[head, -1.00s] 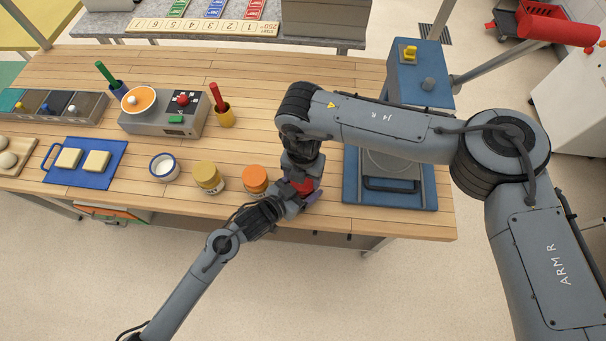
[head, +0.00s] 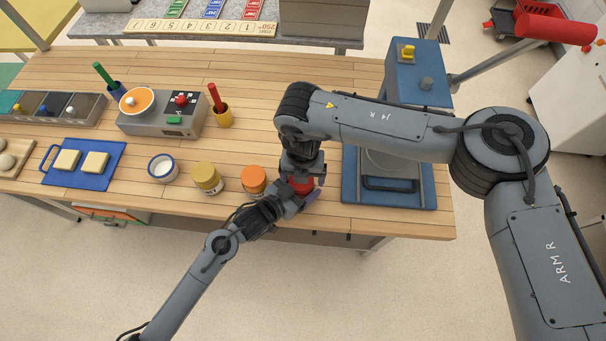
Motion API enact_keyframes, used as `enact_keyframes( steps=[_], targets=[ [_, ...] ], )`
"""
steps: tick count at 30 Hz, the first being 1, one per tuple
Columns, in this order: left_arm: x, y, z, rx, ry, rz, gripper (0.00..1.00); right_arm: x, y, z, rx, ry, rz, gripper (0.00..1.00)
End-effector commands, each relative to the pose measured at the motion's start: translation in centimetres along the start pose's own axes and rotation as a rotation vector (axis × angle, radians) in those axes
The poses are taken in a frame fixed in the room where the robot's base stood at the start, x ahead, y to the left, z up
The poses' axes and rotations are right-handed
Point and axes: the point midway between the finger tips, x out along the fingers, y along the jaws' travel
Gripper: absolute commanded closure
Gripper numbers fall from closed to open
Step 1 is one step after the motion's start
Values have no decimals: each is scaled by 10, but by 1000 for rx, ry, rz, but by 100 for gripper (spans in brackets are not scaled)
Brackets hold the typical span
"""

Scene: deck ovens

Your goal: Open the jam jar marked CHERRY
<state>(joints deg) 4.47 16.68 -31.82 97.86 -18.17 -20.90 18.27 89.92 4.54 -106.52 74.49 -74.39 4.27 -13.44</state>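A jar with a red lid (head: 301,186) stands near the table's front edge, mostly hidden by my two grippers; its label cannot be read. My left gripper (head: 294,202) comes in from the lower left and is at the jar's side. My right gripper (head: 302,176) points down from above, right over the red lid. How far the fingers of either gripper are closed is hidden. A jar with an orange lid (head: 254,180) and a jar with a mustard-yellow lid (head: 206,176) stand upright to the left, both with lids on.
A white-filled cup (head: 163,167) and a blue board (head: 104,177) with two pale squares lie further left. A grey console (head: 152,122) stands behind, beside a yellow cup (head: 222,116). A blue-based press (head: 416,199) stands close on the right, partly under my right arm.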

Motion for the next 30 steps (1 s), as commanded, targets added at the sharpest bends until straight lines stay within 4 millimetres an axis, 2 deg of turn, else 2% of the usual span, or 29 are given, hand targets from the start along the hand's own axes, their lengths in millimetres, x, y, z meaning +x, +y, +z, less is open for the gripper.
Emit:
enact_keyframes(
  steps=[5,14,15,19,30],
  targets=[
    [1,3,0,1,-1,6,100,-8,5,-1,-5,0,11,5],
    [1,3,1,0,-1,5,100,-40,3,-1,-4,0,9,5],
    [1,2,1,0,-1,5,100,-42,3,-1,-3,0,9,10],
    [0,2,1,0,-1,4,100,-49,3,0,22,-2,7,10],
    [0,2,1,0,-2,3,100,-75,3,0,316,-3,7,10]
  ],
)
